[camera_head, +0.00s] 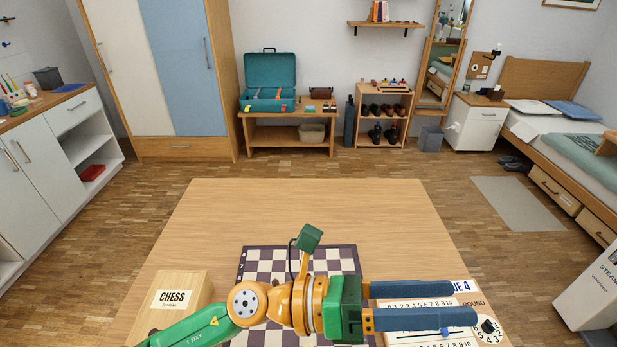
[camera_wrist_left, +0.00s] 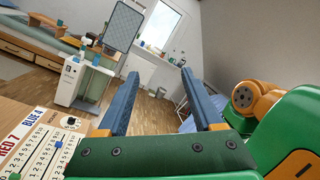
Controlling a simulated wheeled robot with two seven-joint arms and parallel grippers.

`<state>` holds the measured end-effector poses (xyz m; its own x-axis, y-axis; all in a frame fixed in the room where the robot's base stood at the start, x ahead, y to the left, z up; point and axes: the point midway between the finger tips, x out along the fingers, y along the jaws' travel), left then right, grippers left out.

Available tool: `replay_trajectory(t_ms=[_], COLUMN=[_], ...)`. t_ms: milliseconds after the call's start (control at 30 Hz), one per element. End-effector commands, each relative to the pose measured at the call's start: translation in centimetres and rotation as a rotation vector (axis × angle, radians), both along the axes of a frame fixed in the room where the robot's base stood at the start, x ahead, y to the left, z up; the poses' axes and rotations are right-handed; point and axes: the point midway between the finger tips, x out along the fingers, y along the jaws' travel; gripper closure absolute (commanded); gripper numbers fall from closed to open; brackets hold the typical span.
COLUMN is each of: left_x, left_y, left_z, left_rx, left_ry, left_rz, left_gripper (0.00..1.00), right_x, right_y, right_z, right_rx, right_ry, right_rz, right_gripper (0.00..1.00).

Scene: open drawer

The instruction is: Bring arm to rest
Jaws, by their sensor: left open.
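My left arm comes in from the lower left in the head view and reaches across the front of the table. My left gripper (camera_head: 464,302) is open and empty, its two blue fingers pointing right above the score board (camera_head: 405,304). In the left wrist view the gripper (camera_wrist_left: 160,75) has its fingers apart with nothing between them. The score board (camera_wrist_left: 45,145) shows there at the lower left. My right gripper is not in view.
The wooden table (camera_head: 310,205) is bare in its far half. A chessboard (camera_head: 262,262) lies partly under my arm. A chess box (camera_head: 180,292) stands at the left, close to my forearm. A white cabinet (camera_head: 45,165) stands beyond on the left.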

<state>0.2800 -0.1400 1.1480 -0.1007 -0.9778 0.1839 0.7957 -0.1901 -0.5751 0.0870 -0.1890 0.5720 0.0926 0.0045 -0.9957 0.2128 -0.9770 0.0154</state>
Motion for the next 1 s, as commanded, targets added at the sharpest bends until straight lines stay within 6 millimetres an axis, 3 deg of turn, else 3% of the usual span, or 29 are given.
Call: replay_trajectory(t_ms=[33, 100, 167, 200, 267, 300, 367, 400, 500, 667, 700, 867, 900, 1000], left_x=[2.8, 8.5, 12.7, 14.6, 16.1, 16.1, 15.1, 14.0, 10.2, 3.3, 1.5, -5.9, -5.2, -4.8], left_y=[1.6, 6.3, 10.9, 13.9, 18.1, 20.5, 23.3, 24.8, 27.3, 29.5, 29.8, 30.7, 30.6, 30.5], left_z=[3.2, 4.8, 2.9, 0.5, -4.2, -7.7, -12.5, -15.4, -21.1, -26.9, -28.0, -30.7, -33.1, -37.6], left_rx=[-0.205, -0.474, -0.654, -0.754, -0.879, -0.947, -1.027, -1.069, -1.137, -1.188, 1.156, 0.950, 0.945, 0.923], left_ry=[0.249, 0.629, 0.929, 1.117, 1.380, 1.540, 1.751, 1.872, 2.120, 2.417, -2.408, -2.165, -2.167, -2.157], left_rz=[0.126, 0.331, 0.500, 0.608, 0.765, 0.869, 1.010, 1.096, 1.286, 1.549, -1.565, -1.494, -1.501, -1.510], left_gripper=[0.33, 0.33, 0.33, 0.33, 0.33, 0.33, 0.33, 0.33, 0.33, 0.33, 0.33, 0.33, 0.33, 0.33], right_x=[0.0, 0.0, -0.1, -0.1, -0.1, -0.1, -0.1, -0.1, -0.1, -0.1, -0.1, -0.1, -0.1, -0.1], right_y=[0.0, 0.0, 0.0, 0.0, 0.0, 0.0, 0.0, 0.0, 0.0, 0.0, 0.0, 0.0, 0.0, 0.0], right_z=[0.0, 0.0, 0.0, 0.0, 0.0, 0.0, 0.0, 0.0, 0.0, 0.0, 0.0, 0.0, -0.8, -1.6], right_rx=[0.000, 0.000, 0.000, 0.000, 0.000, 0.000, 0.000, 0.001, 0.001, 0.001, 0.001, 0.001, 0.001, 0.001], right_ry=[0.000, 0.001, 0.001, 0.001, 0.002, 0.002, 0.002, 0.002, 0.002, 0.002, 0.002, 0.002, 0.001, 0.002], right_rz=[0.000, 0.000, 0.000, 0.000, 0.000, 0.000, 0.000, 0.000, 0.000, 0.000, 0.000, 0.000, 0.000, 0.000], right_gripper=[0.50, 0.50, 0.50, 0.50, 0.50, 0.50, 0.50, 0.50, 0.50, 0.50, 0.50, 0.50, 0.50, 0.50])
